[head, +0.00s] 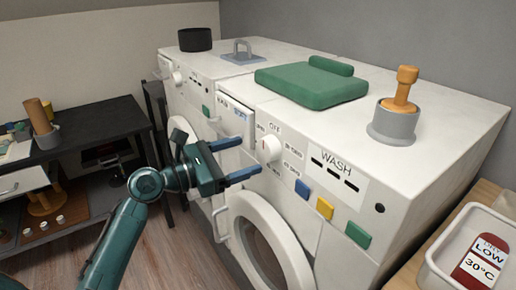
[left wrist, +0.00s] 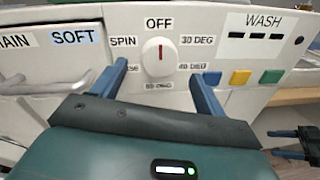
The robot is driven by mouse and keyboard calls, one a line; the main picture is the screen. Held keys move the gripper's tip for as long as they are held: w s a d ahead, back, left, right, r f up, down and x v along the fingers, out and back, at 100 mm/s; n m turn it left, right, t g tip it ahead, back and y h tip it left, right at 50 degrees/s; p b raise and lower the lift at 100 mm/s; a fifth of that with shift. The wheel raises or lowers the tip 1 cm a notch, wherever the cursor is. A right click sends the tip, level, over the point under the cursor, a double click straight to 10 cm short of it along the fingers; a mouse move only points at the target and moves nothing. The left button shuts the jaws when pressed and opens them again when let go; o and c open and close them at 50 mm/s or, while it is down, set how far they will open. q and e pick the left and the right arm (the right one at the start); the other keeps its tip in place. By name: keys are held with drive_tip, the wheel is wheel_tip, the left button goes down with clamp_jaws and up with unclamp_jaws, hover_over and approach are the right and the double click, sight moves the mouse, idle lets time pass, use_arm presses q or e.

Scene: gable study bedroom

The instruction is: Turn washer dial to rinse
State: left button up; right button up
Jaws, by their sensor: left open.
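The washer dial (left wrist: 158,60) is a round white knob on the front panel of a white washer (head: 426,165). Its red mark points up at OFF. SPIN, 30 DEG, 40 DEG and 60 DEG labels surround it; the lower-left label is partly hidden by a finger, with only its end showing. In the head view the dial (head: 271,148) is just beyond the fingertips. My left gripper (head: 249,157) is open, its blue fingers pointing at the panel; in the left wrist view they stand either side of the dial, apart from it. A dark shape, apparently my right gripper (left wrist: 290,143), shows lower right.
Blue, yellow (head: 325,208) and green buttons sit right of the dial under the WASH display (head: 338,172). The drawer marked SOFT (left wrist: 74,38) is left of it, the round door (head: 266,245) below. A white tray (head: 430,273) stands at right, a black table (head: 102,122) at left.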

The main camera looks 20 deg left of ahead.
sight(263, 150)
use_arm(q)
drive_tip(key=shift+x, duration=2.25)
drive_tip(key=c, duration=1)
